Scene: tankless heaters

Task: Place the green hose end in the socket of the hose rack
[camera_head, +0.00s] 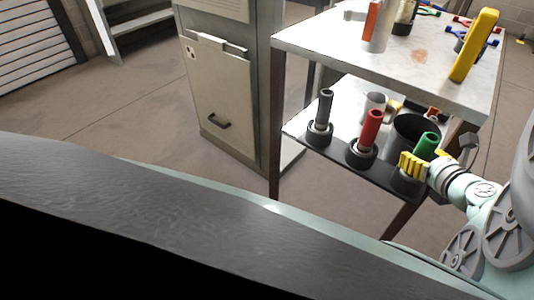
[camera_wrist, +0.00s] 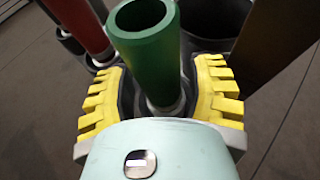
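The green hose end (camera_head: 427,145) is a thick green tube, standing at the right end of a row of hose ends on the lower shelf. In the wrist view the green hose end (camera_wrist: 146,45) shows its open top and a grey collar low down. My gripper (camera_head: 412,165) is at its lower part. Its yellow fingers (camera_wrist: 161,70) stand on either side of the tube, apart, with gaps visible. A black rack socket (camera_head: 406,184) shows below the fingers. How deep the collar sits in it is hidden.
A red hose end (camera_head: 371,128) and a dark grey hose end (camera_head: 325,105) stand in black sockets to the left. A black bucket (camera_head: 403,128) is close behind. The tabletop (camera_head: 340,45) overhangs the shelf. A beige cabinet (camera_head: 222,85) stands left.

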